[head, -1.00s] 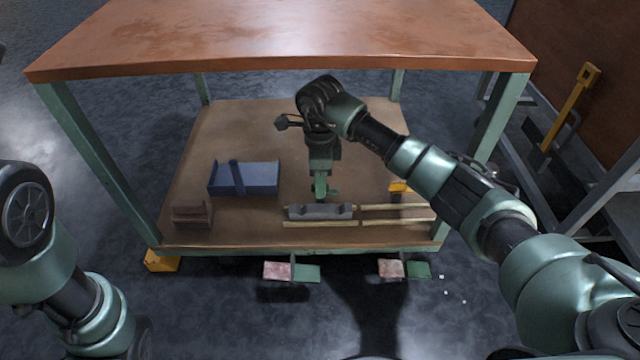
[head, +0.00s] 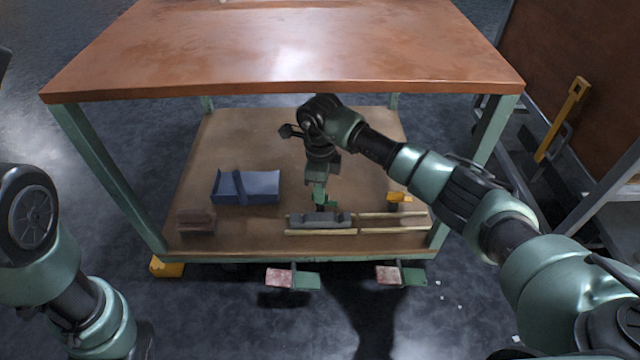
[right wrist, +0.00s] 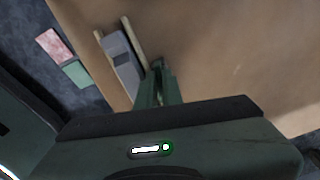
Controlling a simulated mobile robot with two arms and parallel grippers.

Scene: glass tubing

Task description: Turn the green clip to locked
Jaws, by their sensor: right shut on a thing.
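A grey holder block (head: 322,220) lies near the front of the lower shelf, between pale rods; it also shows in the right wrist view (right wrist: 122,65). My right gripper (head: 321,203) points down at the back edge of this block. It is shut on a small dark green piece (right wrist: 157,66), which seems to be the green clip; my fingers hide most of it. I cannot tell which way the clip is turned. My left arm is at the left edge of the head view, and its gripper is out of view.
The brown table top (head: 285,55) overhangs the lower shelf (head: 250,130). A blue tray (head: 262,187) and a reddish-brown block (head: 196,222) lie left of my right gripper. Red and green pedals (head: 305,281) stick out below the front edge.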

